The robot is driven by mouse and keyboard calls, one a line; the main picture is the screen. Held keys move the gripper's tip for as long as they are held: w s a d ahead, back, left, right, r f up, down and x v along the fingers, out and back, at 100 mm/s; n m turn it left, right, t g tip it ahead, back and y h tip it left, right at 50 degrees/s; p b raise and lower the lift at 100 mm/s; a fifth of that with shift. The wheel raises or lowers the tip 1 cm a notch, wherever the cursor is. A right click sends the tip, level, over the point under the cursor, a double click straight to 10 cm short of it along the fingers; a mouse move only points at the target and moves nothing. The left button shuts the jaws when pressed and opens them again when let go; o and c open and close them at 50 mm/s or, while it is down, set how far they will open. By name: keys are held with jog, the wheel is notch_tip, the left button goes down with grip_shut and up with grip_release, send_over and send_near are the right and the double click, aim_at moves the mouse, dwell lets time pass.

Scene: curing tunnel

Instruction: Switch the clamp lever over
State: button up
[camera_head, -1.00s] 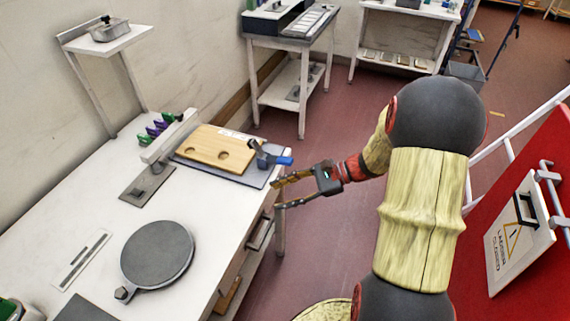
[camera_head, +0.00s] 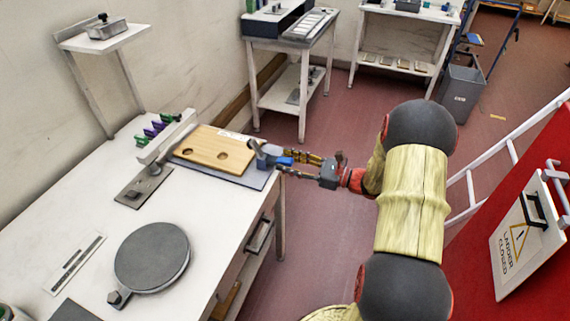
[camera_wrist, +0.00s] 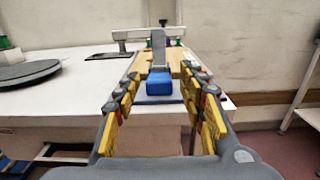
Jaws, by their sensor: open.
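The clamp lever has a grey arm and a blue handle end (camera_head: 283,161). It stands at the right edge of a wooden board (camera_head: 213,148) on the white table, its handle toward my arm. In the wrist view the blue handle (camera_wrist: 160,84) lies ahead, between the two finger lines, with the grey lever arm (camera_wrist: 158,48) rising behind it. My gripper (camera_head: 288,161) is open, its fingertips at or close around the handle. In the wrist view its yellow-padded fingers (camera_wrist: 162,93) stand apart on either side, and I cannot tell whether they touch the handle.
A grey round plate (camera_head: 152,257) lies on the white table (camera_head: 205,225). Green and purple clamps (camera_head: 158,126) stand by a white bar (camera_head: 166,138) at the back. A red panel with a ladder sign (camera_head: 520,235) is at the right. The floor between is clear.

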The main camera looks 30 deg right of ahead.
jog(key=shift+w+a, duration=0.4)
jog(key=shift+w, duration=0.1)
jog(key=c, duration=0.4)
grip_shut()
